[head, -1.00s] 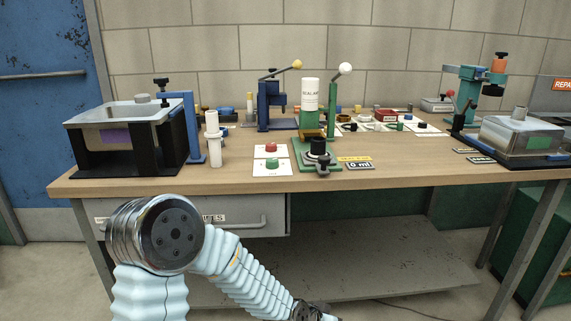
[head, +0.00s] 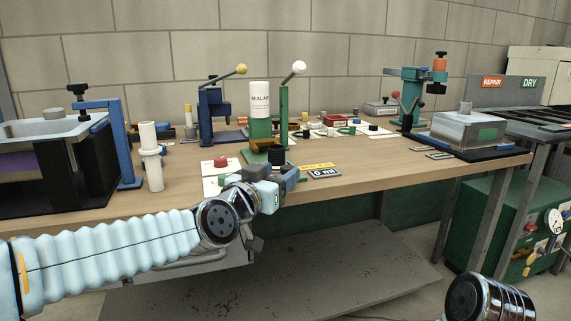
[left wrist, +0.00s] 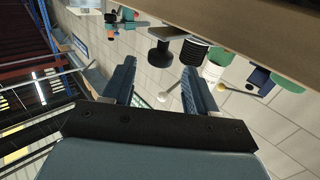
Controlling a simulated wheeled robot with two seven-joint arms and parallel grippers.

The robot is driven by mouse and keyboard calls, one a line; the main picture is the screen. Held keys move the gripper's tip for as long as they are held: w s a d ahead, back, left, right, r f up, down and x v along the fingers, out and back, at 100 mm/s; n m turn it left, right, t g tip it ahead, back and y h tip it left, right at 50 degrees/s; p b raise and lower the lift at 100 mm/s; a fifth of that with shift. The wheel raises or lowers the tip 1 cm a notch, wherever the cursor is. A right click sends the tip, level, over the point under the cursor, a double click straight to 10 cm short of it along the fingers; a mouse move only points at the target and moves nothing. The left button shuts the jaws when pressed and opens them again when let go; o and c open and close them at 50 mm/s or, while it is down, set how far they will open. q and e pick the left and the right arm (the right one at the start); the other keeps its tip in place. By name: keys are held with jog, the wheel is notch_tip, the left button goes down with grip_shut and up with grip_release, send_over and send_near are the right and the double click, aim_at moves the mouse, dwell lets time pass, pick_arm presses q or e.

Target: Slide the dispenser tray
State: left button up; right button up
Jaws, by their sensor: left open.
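The dispenser is a green stand (head: 259,130) with a white sealant cartridge (head: 260,98) and a white-knobbed lever (head: 299,68). A black cylindrical part (head: 277,155) stands at its front base. The tray is mostly hidden behind my left gripper in the head view. My left gripper (head: 288,180) is at the table's front edge, just in front of the dispenser base. In the left wrist view, which is upside down, its two fingers (left wrist: 159,88) are apart with nothing between them. The cartridge (left wrist: 213,70) and a ribbed black part (left wrist: 195,52) show beyond the fingers. My right gripper is out of view.
Red and green buttons (head: 221,163) lie left of the dispenser. A blue press (head: 214,115) stands behind, a white cylinder stack (head: 153,160) further left. The table's front right (head: 400,171) is clear.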

aim_at(284, 170)
pick_arm(q)
jog(key=shift+x, duration=2.25)
grip_shut()
